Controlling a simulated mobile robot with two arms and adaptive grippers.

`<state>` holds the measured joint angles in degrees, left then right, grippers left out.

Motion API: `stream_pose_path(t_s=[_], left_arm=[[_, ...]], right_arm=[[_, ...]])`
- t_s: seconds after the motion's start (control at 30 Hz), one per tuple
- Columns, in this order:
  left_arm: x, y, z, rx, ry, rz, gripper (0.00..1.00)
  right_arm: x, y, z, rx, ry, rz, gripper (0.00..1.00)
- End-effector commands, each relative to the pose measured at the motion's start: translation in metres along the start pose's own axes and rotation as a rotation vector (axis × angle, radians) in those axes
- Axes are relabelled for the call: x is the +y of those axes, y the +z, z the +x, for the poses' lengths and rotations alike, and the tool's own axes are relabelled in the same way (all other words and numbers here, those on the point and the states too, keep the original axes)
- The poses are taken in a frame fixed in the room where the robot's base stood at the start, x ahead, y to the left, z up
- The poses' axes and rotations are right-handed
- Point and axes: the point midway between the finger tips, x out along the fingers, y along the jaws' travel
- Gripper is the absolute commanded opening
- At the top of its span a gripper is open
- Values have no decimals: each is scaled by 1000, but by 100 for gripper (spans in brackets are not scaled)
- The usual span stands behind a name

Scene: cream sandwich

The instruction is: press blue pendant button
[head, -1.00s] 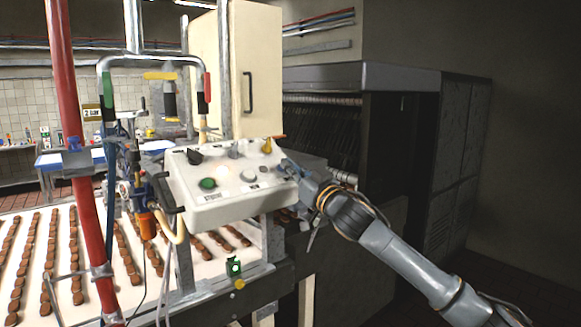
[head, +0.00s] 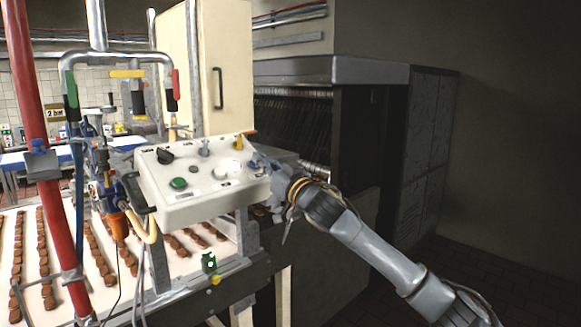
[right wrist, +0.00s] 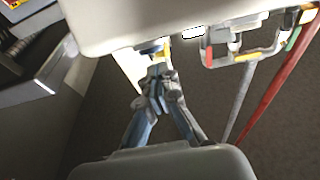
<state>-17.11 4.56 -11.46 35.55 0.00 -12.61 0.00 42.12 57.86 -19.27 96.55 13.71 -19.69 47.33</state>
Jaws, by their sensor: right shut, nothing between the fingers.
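The white pendant control box (head: 195,206) has several knobs and buttons on its sloping top, among them a green button (head: 179,183). My right gripper (head: 256,163) is shut and empty at the box's right edge. In the right wrist view, its closed fingertips (right wrist: 157,70) are close below a small dark blue part (right wrist: 150,46) at the edge of the pale box. This part looks like the blue button; I cannot tell if the fingertips touch it. My left gripper is out of view.
A red post (head: 47,200) and hanging tools stand left of the box. A conveyor (head: 25,270) with rows of brown biscuits runs below it. A tall cream cabinet (head: 225,60) stands behind. A dark machine (head: 385,140) is on the right, with open floor in front.

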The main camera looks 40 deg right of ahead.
Motion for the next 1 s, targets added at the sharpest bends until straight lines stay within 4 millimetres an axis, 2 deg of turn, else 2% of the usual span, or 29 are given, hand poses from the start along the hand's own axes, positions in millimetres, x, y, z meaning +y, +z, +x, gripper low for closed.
stream_pose_path(t_s=[0.03, 0.1, 0.13, 0.17, 0.37, 0.63, 0.8, 1.0], left_arm=[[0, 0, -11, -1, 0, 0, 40], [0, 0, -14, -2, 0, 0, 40], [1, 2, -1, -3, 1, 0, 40], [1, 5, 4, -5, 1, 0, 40], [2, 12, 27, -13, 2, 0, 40], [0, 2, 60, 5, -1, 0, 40], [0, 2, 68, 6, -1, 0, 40], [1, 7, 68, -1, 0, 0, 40]], right_arm=[[1, -12, 3, 4, 0, 0, 0], [1, -16, 4, 6, 0, -2, 0], [2, -7, -5, 6, 0, -4, 0], [2, -6, -10, 6, 0, -3, 0], [2, -6, -41, 8, -1, -5, 0], [2, -7, -83, 8, 0, -5, 0], [2, -11, -94, 9, 1, -4, 0], [1, -14, -97, 10, 0, -2, 0]])
